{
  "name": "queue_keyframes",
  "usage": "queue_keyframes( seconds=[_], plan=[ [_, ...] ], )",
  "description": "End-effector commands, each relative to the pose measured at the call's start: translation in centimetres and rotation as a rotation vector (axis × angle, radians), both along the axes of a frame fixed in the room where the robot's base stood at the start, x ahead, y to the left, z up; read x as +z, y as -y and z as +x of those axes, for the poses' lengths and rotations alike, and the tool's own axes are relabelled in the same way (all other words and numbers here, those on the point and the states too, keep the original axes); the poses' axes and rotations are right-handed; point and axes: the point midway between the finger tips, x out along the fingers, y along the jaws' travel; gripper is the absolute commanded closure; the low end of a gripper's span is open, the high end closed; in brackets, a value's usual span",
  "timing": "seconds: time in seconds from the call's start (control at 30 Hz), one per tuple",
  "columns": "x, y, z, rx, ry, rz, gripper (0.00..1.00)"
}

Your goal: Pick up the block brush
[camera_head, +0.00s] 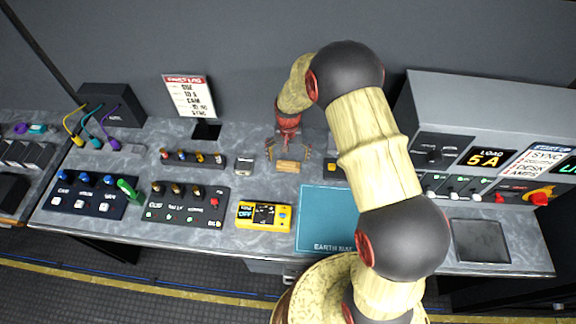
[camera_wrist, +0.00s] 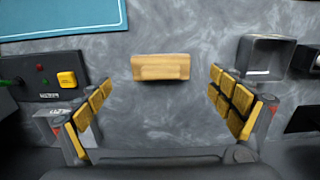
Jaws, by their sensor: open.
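The block brush, a small light-wood block (camera_head: 288,166), lies on the grey mottled worktop. In the wrist view the block (camera_wrist: 161,67) shows its plain wooden top and front face; no bristles are visible. My gripper (camera_head: 289,152) hangs over the worktop just behind and above the block in the head view. In the wrist view my gripper (camera_wrist: 163,108) has its two yellow-padded fingers spread wide, one on each side of the block's line. The block lies beyond the fingertips' level, roughly centred between them, and nothing is held.
A small grey metal box (camera_head: 244,165) stands left of the block. A blue earth mat (camera_head: 325,215) lies in front right, and a yellow meter (camera_head: 264,215) in front. A dark control panel (camera_head: 187,204) is at left. The worktop directly around the block is clear.

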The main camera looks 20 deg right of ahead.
Motion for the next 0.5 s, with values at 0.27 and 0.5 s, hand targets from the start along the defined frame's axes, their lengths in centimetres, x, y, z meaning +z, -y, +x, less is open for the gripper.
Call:
queue_keyframes(
  seconds=[0.27, 0.5],
  plan=[
    [-3.9, 0.0, 0.3, 0.000, -0.003, 0.000, 0.07],
    [-4.4, 0.0, 0.4, 0.000, 0.000, 0.000, 0.07]
  ],
)
